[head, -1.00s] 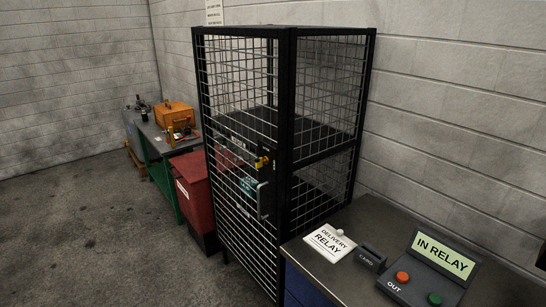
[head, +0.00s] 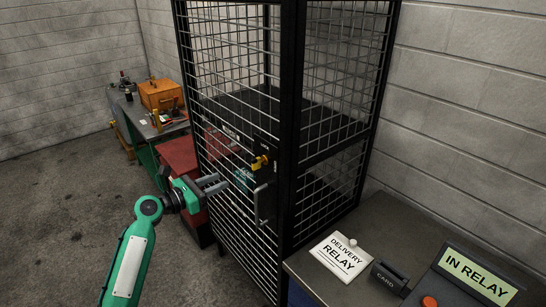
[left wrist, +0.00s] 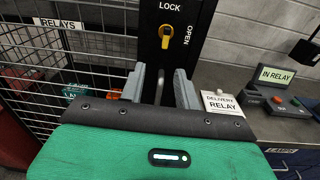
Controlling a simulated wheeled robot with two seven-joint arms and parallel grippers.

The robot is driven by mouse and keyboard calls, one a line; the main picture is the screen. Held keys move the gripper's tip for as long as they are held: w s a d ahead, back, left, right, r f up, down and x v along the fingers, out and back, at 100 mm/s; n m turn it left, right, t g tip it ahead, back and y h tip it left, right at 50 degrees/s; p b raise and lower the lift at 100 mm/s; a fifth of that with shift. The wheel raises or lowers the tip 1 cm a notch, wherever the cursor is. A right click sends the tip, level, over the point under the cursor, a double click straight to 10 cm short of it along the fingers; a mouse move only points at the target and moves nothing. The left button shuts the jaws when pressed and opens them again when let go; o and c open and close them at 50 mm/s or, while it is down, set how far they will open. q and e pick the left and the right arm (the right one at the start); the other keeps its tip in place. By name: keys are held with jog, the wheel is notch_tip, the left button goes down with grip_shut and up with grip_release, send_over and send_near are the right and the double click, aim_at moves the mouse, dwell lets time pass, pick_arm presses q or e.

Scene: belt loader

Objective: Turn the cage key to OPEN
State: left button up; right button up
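The black wire-mesh cage (head: 291,130) has a yellow key (head: 260,162) on the dark lock plate of its door. In the left wrist view the key (left wrist: 166,36) sits between a LOCK label above it and an OPEN label to its right. Its exact turn is hard to tell, but it is not toward OPEN. My left gripper (head: 217,183) is open and empty, in front of the cage door, left of and a little below the key, apart from it. Its two fingers (left wrist: 160,88) show below the key in the wrist view. My right gripper is out of view.
A door handle (head: 261,203) sticks out below the key. A bench (head: 395,225) at right holds a DELIVERY RELAY card (head: 341,256), a CARD box and the IN RELAY panel (head: 475,278). A red bin (head: 180,158) stands left of the cage. Floor at left is clear.

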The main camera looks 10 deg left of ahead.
aim_at(252, 161)
pick_arm(q)
jog(key=r+p+x, duration=0.1)
jog(key=x, duration=0.3)
jog(key=r+p+x, duration=0.1)
jog(key=x, duration=0.3)
jog(key=r+p+x, duration=0.1)
jog(key=p+x, duration=0.1)
jog(key=x, duration=0.2)
jog(key=shift+d, duration=0.6)
jog(key=shift+w+d+f, duration=0.15)
jog(key=shift+w+d, duration=0.25)
jog(key=shift+w, duration=0.15)
jog(key=shift+c, duration=0.2)
grip_shut()
